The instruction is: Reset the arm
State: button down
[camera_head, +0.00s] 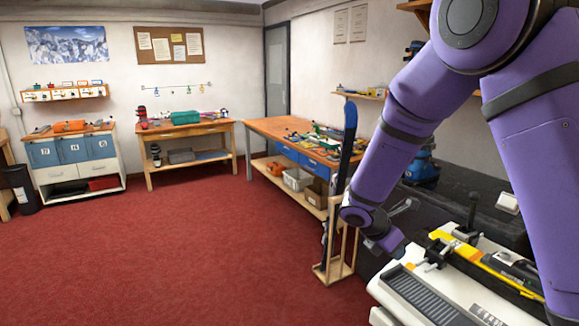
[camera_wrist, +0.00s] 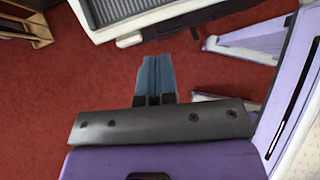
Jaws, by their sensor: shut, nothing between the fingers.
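My purple arm comes in from the upper right of the head view and bends down, its lower end beside the white-edged bench at the lower right. My gripper (camera_wrist: 156,62) shows in the wrist view, its two blue-grey fingers together with nothing between them. The fingers point over the red floor (camera_wrist: 60,90), apart from the pale bench edge above them.
The bench (camera_head: 400,306) holds a clamp (camera_head: 437,252) and yellow-and-black tools. A wooden rack (camera_head: 335,272) holding a tall blue ski-like piece stands left of my arm. A wooden workbench (camera_head: 270,128) stands behind. Open red carpet (camera_head: 190,250) fills the left and middle.

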jog(key=s+d+r+m+y, duration=0.2)
jog(key=s+r+m, duration=0.4)
jog(key=r, duration=0.2)
jog(key=s+d+r+m+y, duration=0.25)
jog(key=s+r+m, duration=0.35)
jog(key=r, duration=0.3)
jog(key=s+r+m+t+y, duration=0.1)
jog(key=s+r+m+t, duration=0.1)
jog(key=s+m, duration=0.3)
jog(key=s+r+m+t+y, duration=0.2)
jog(key=s+r+m, duration=0.3)
jog(key=s, duration=0.6)
jog(key=shift+s+a+r, duration=0.15)
jog(key=shift+s, duration=0.1)
jog(key=shift+y, duration=0.25)
